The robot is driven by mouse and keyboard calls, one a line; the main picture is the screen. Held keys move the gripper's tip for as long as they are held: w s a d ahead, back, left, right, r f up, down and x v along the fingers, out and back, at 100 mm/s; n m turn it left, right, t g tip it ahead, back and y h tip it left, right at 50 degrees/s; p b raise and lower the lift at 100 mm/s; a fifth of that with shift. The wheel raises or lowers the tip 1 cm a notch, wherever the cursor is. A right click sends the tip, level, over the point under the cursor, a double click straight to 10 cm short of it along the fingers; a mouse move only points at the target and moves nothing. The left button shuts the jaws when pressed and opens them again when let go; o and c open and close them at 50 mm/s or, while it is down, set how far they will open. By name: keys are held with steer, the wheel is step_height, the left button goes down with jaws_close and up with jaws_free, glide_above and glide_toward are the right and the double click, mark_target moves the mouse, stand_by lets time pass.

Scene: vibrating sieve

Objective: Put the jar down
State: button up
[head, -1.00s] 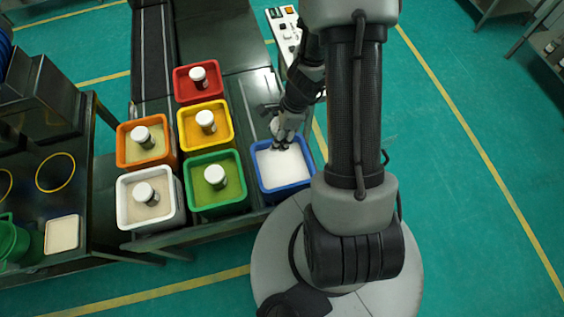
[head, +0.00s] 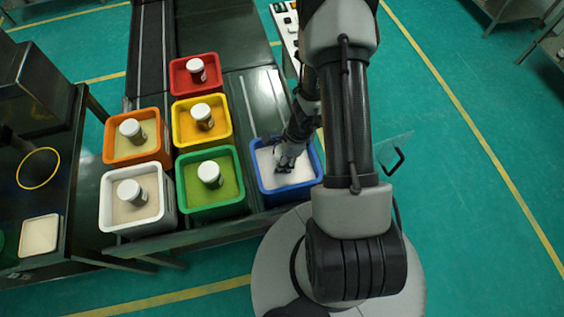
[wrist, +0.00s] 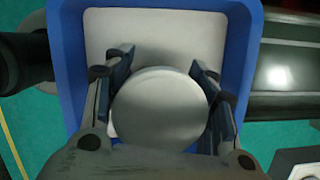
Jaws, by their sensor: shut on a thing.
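My gripper (head: 285,165) is at the blue bin (head: 317,180), which is filled with pale material. In the wrist view, my gripper (wrist: 162,72) has its two fingers shut on either side of the jar (wrist: 160,108), whose round pale lid faces the camera. The blue bin's rim (wrist: 238,50) and pale contents surround the jar on the sides that show. The jar's lower part is hidden, so I cannot tell whether it touches the contents. In the head view the jar is mostly hidden by my gripper.
Several other bins stand left of the blue one: green (head: 182,190), yellow (head: 177,125), red (head: 173,75), orange (head: 108,140) and white (head: 105,205), each with a white-lidded jar inside. A dark table (head: 255,95) lies behind the blue bin.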

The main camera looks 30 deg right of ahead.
steer(key=shift+f, duration=0.45)
steer(key=shift+f, duration=0.1)
steer(key=shift+f+b, duration=0.15)
steer(key=shift+b, duration=0.15)
steer(key=o, duration=1.1)
